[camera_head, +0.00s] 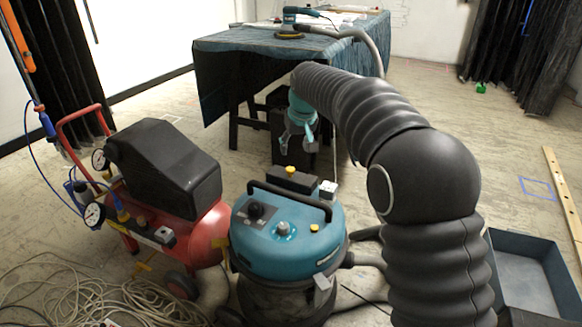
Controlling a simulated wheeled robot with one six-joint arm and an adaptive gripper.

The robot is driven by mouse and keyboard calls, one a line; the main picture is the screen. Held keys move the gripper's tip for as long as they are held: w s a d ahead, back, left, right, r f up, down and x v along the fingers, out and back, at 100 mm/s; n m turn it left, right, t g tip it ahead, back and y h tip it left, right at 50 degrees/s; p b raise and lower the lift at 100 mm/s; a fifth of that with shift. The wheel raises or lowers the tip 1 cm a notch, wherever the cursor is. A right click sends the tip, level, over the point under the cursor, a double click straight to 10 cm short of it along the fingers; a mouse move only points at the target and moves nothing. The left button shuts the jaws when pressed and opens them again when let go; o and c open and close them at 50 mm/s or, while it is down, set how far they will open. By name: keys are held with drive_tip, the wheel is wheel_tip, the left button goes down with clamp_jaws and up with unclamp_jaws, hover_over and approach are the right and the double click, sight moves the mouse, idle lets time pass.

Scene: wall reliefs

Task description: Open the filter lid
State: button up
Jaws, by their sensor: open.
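A vacuum cleaner (285,240) with a teal top and a dark body stands on the floor at the lower middle. A black handle arches over its top. A dark flat cover with a yellow knob (290,176) sits at its back edge and looks shut; it may be the filter lid, but I cannot tell for sure. Another yellow knob (314,228) is at the right of the teal top. My gripper (298,148) is open and empty, pointing down, above and behind the vacuum in the picture, apart from it.
A red compressor (205,235) with a black cover stands close left of the vacuum. Tangled hoses (95,290) lie at lower left. A table with a teal cloth (225,65) stands behind. A blue-grey tray (535,270) is at right. Floor between table and tray is mostly clear.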

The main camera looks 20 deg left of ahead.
sight(290, 169)
drive_tip(key=x, duration=1)
drive_tip(key=shift+w+a+f, duration=0.1)
drive_tip(key=shift+f, duration=0.15)
clamp_jaws()
